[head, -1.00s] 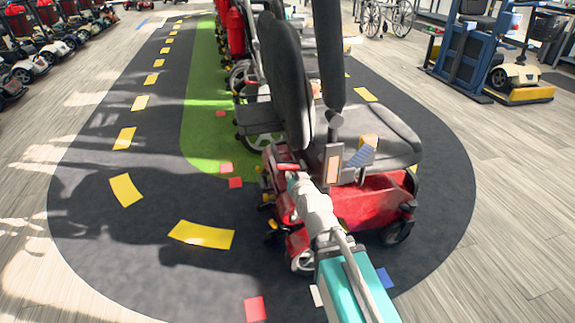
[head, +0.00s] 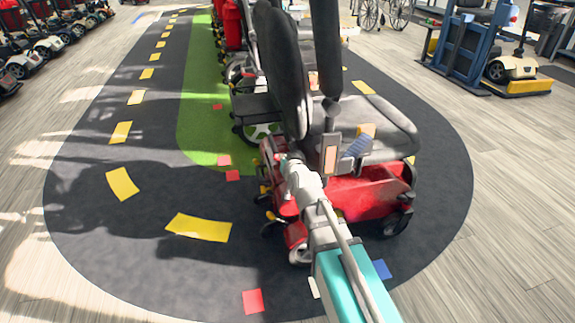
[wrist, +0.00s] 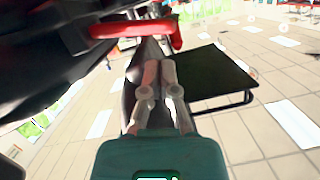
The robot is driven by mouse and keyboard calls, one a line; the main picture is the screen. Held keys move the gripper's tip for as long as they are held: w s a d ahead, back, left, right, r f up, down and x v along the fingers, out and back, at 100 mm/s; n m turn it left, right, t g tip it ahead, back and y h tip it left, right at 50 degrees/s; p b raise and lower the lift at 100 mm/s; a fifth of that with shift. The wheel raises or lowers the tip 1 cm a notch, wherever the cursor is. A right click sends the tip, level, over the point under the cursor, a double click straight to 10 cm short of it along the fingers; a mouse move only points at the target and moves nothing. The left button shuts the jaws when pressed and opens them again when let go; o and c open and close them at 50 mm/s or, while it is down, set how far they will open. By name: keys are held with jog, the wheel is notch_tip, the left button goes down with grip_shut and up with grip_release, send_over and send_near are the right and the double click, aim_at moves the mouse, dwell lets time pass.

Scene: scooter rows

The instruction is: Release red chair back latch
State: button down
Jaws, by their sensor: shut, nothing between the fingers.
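The red chair (head: 365,197) stands on the dark mat, with a red base, a grey seat and a tall black back (head: 280,65). In the wrist view a red latch lever (wrist: 130,28) sticks out across the top from a dark part of the chair, its right end bent down. My gripper (head: 284,160) is at the lower rear of the chair back in the head view. In the wrist view my gripper (wrist: 158,65) is shut and empty, its fingertips just below the lever. I cannot tell whether they touch it. In the head view the lever is not clearly visible at the gripper tip.
Another chair with a black seat (head: 256,108) stands close behind on the green strip (head: 200,130). A black panel (wrist: 212,76) lies right of the fingers in the wrist view. A blue frame (head: 470,45) stands far right.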

jog(key=shift+b+x, duration=0.35)
jog(key=shift+x, duration=1.5)
jog(key=shift+a, duration=0.15)
jog(key=shift+d, duration=0.3)
